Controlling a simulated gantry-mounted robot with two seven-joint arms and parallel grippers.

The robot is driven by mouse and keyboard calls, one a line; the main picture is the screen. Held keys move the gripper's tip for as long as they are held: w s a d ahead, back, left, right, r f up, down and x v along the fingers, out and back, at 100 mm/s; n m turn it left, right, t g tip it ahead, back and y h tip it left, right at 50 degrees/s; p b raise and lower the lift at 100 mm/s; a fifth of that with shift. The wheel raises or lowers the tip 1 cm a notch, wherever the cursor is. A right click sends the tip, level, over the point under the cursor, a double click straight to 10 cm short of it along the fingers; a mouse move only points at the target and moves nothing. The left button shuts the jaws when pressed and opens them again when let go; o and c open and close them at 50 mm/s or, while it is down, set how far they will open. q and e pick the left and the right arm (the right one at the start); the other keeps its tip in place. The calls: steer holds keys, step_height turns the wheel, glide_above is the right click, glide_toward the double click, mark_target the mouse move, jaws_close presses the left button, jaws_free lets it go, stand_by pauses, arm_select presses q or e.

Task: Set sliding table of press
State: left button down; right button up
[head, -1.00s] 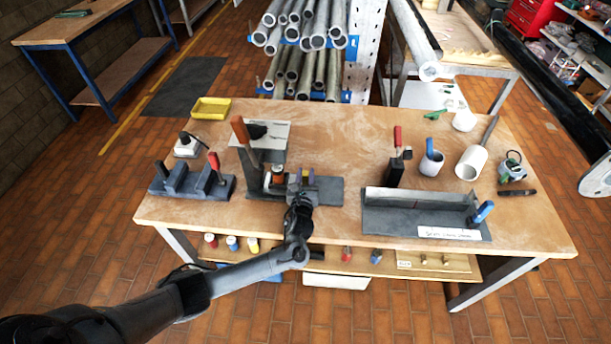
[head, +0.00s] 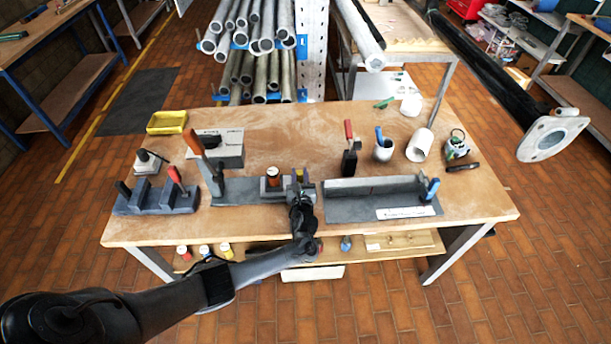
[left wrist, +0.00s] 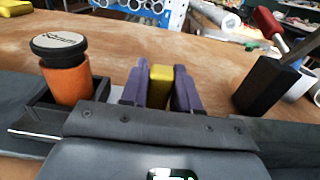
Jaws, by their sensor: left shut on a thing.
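The press stands at the left middle of the bench, with an upright orange lever (head: 202,152) and a long grey base plate (head: 235,192). Its sliding table (head: 264,188) sits towards the right part of the plate, away from the lever. An orange canister with a black cap (head: 273,176) stands upright on the table; it also shows in the left wrist view (left wrist: 67,78). My left gripper (head: 299,180) is at the table's right end. In the left wrist view its purple fingers are shut on a yellow handle (left wrist: 160,88). My right gripper is not in view.
A grey fixture with a labelled plate (head: 355,208) lies close to the right of my left gripper. A black block with a red handle (head: 349,160), mugs and a white cylinder (head: 420,145) stand behind it. A yellow tray (head: 167,122) is at the back left. The bench's back middle is clear.

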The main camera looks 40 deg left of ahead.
arm_select(q)
steer(key=shift+w+d, duration=0.1)
steer(key=shift+d, duration=0.05)
steer(key=c, duration=1.2)
jaws_free()
steer(key=shift+o, duration=1.4)
steer(key=shift+w+d, duration=0.1)
steer(key=shift+w, duration=0.05)
steer(key=p+v, duration=0.2)
steer(key=v, duration=0.7)
steer(key=shift+s+p, duration=0.25)
steer(key=shift+p, duration=0.1)
steer(key=shift+v, duration=0.8)
